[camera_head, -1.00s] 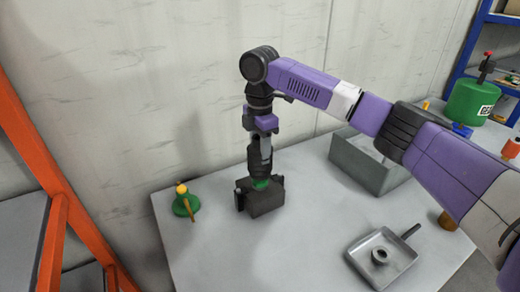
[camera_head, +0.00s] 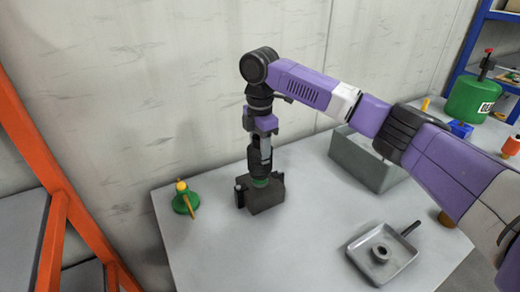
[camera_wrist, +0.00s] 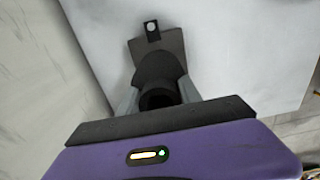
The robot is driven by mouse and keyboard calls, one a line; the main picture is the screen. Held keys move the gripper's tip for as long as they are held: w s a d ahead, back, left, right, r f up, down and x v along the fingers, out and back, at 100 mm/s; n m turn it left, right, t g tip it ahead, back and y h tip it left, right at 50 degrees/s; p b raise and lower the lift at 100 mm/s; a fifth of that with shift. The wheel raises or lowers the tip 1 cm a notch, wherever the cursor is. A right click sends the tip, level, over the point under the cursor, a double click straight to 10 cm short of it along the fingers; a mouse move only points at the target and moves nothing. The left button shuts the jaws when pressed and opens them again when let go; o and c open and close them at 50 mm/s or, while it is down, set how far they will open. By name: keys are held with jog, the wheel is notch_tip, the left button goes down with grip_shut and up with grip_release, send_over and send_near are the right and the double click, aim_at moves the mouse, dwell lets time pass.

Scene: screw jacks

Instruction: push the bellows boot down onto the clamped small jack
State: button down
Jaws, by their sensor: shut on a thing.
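The black bellows boot (camera_head: 259,166) is upright between the fingers of my gripper (camera_head: 260,154), which is shut on it. The boot is right above the small green jack (camera_head: 260,183), and its lower end meets or nearly meets the green; I cannot tell how far it is seated. The jack sits in the dark clamp (camera_head: 264,199) on the table, mostly hidden. In the wrist view the boot (camera_wrist: 158,72) shows as a dark ribbed piece with a round opening, between the grey fingers (camera_wrist: 158,98). The clamp (camera_wrist: 172,42) is beyond it, and the boot hides the jack there.
Another green jack with a yellow top (camera_head: 185,201) stands left of the clamp on the table (camera_head: 215,262). A grey tray (camera_head: 362,262) holding a ring is at the front right. A grey bin (camera_head: 350,160) stands behind it. An orange rack post (camera_head: 45,170) is at left.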

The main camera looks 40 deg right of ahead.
jog(key=shift+f+b, duration=0.35)
jog(key=shift+f, duration=1.65)
jog(key=c, duration=0.7)
grip_release()
jog(key=shift+c, duration=0.2)
